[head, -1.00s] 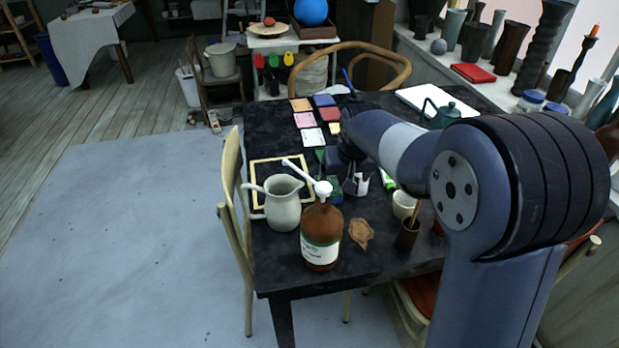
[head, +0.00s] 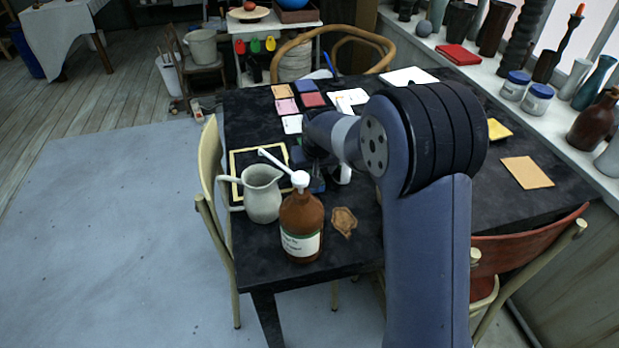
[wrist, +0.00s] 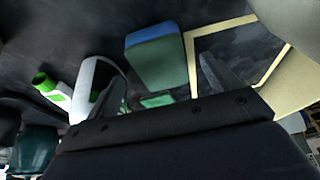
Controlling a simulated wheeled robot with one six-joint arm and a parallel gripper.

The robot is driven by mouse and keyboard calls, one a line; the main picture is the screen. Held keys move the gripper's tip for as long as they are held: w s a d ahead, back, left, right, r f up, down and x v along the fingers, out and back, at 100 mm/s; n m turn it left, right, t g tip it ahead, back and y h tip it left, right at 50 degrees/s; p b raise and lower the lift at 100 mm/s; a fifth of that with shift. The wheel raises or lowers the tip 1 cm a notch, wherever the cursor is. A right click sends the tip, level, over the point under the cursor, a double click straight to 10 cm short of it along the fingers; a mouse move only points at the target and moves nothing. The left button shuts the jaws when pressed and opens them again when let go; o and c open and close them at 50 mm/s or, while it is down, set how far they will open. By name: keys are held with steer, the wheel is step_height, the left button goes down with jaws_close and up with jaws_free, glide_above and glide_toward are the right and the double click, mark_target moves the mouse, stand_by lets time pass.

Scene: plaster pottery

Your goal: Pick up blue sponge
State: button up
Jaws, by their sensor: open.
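A blue-and-green block (wrist: 157,58), which looks like the sponge, lies on the dark table in the wrist view, blue along its upper edge and green on the face toward me.
A yellow-edged frame (wrist: 252,98) lies right of the block, and a white curved object (wrist: 93,82) and a green-white tube (wrist: 50,88) lie left. The white jug (head: 262,197) and brown pump bottle (head: 301,226) stand close by.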

steer(key=shift+x, duration=1.25)
steer(key=shift+c, duration=0.6)
steer(key=c, duration=1)
step_height(320, 180, up, 10)
steer(key=shift+r+p, duration=0.1)
steer(key=shift+p, duration=0.3)
steer(key=shift+c, duration=0.2)
